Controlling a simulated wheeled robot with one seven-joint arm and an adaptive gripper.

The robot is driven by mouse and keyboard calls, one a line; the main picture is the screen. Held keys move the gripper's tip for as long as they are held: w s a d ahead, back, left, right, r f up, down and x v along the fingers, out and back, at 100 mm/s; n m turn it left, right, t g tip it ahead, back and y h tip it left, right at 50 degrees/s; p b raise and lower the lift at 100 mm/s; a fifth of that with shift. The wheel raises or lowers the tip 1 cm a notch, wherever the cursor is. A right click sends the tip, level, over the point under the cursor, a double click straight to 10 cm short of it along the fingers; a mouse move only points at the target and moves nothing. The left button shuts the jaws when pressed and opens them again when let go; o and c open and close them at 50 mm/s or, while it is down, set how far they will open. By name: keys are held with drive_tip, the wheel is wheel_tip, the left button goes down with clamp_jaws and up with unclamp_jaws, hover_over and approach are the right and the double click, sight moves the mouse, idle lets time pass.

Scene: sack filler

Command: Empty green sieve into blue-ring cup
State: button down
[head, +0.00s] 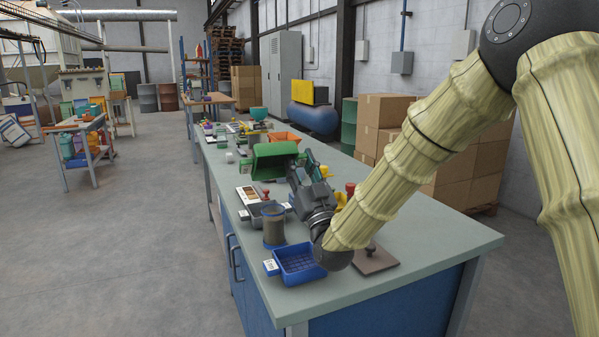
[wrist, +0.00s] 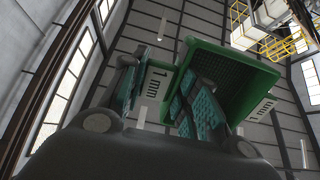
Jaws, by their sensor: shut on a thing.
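The green sieve (head: 272,160) is held up over the far part of the bench in the head view. In the wrist view the sieve (wrist: 235,75) shows its mesh, its open side and white "1 mm" labels, and it is tilted. My gripper (head: 308,172) is shut on the sieve's near side; its teal finger pads flank a label in the wrist view (wrist: 158,95). A dark, see-through cup (head: 273,226) stands upright on the bench, nearer than the sieve and apart from it. Any contents of the sieve are not visible.
A blue tray (head: 298,262) stands at the bench's near left edge, close to the cup. A brown plate (head: 375,260) lies to the right beneath my arm. An orange bin (head: 282,138) and clutter fill the far end.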

drive_tip(key=shift+b, duration=0.3)
drive_tip(key=shift+r, duration=0.1)
idle(0.5)
drive_tip(key=shift+r+p, duration=0.45)
drive_tip(key=shift+p, duration=0.65)
wheel_tip(320, 180, up, 2)
drive_tip(key=g+h+p, duration=0.1)
drive_tip(key=g+p, duration=0.3)
drive_tip(key=p, duration=0.7)
drive_tip(key=shift+r+g, duration=0.15)
drive_tip(key=shift+g, duration=0.15)
drive_tip(key=shift+h+p, duration=0.3)
drive_tip(key=shift+p, duration=0.3)
drive_tip(key=shift+f+g, duration=0.2)
drive_tip(key=shift+g, duration=0.1)
